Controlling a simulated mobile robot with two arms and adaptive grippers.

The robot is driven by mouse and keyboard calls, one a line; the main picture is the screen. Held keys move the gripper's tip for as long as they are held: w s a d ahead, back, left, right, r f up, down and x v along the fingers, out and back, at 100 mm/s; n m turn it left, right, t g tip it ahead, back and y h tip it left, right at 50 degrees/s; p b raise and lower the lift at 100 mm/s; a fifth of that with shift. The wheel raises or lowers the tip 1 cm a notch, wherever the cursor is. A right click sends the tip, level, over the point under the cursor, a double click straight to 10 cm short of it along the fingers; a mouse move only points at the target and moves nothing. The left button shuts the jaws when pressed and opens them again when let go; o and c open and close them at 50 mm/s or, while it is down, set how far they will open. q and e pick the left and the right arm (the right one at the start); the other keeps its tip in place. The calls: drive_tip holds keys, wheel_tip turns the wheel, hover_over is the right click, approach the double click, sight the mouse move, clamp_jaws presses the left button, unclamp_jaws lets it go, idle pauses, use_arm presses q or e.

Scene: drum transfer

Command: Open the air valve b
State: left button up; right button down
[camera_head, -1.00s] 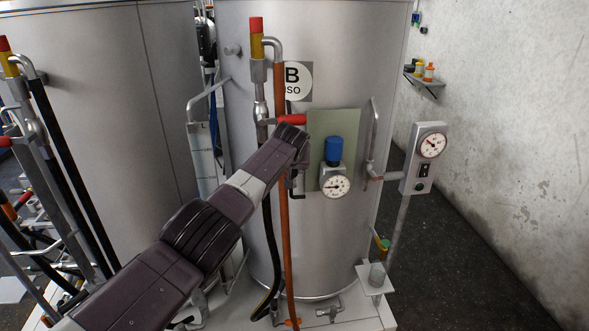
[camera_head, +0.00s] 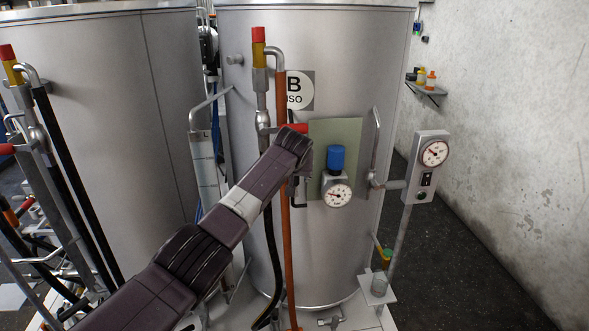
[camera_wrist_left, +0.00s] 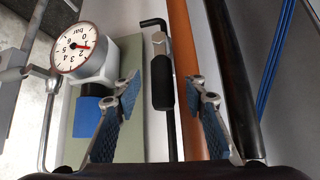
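The silver drum marked B (camera_head: 345,255) stands in the middle of the head view. A black-gripped handle with a metal end (camera_wrist_left: 162,80) shows in the left wrist view, beside an orange hose (camera_wrist_left: 186,60); I take it for the air valve b lever. My left gripper (camera_wrist_left: 163,88) is open, its blue-padded fingers on either side of the handle in the picture; contact cannot be told. In the head view my left gripper (camera_head: 304,163) is mostly hidden by my wrist, in front of the drum. A red handle (camera_head: 292,128) lies just above it. My right gripper is not in view.
A blue-capped regulator (camera_head: 336,158) with a gauge (camera_head: 338,195) sits on a green panel (camera_head: 352,135), close right of my gripper. It also shows in the wrist view (camera_wrist_left: 92,115). A gauge box (camera_head: 429,168) stands further right. Another drum (camera_head: 110,110) is at left.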

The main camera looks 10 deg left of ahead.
use_arm(q)
drive_tip(key=v, duration=0.9)
drive_tip(key=shift+s, duration=0.2)
drive_tip(key=shift+d+r, duration=0.1)
drive_tip(key=s+a+f+g+b, duration=0.1)
drive_tip(key=s+f, duration=0.2)
drive_tip(key=f, duration=1.1)
drive_tip(key=s+a+f+m+g+b, duration=0.1)
drive_tip(key=s+f, duration=0.3)
drive_tip(key=f, duration=0.9)
drive_tip(key=s+a+f+g, duration=0.1)
drive_tip(key=s+f, duration=0.2)
drive_tip(key=f, duration=1.1)
drive_tip(key=s+a+f+m+g+h+b, duration=0.1)
drive_tip(key=s+a+f+g+b, duration=0.15)
drive_tip(key=s+f, duration=1.55)
drive_tip(key=s+a+f, duration=0.1)
drive_tip(key=s+f, duration=0.5)
drive_tip(key=s, duration=0.8)
drive_tip(key=s+a+f+m+g, duration=0.1)
drive_tip(key=s+f, duration=0.5)
drive_tip(key=s, duration=0.8)
drive_tip(key=s+a+f+g+b, duration=0.1)
drive_tip(key=s+f, duration=0.6)
drive_tip(key=s, duration=0.7)
drive_tip(key=shift+a+m, duration=0.3)
drive_tip(key=shift+a, duration=0.6)
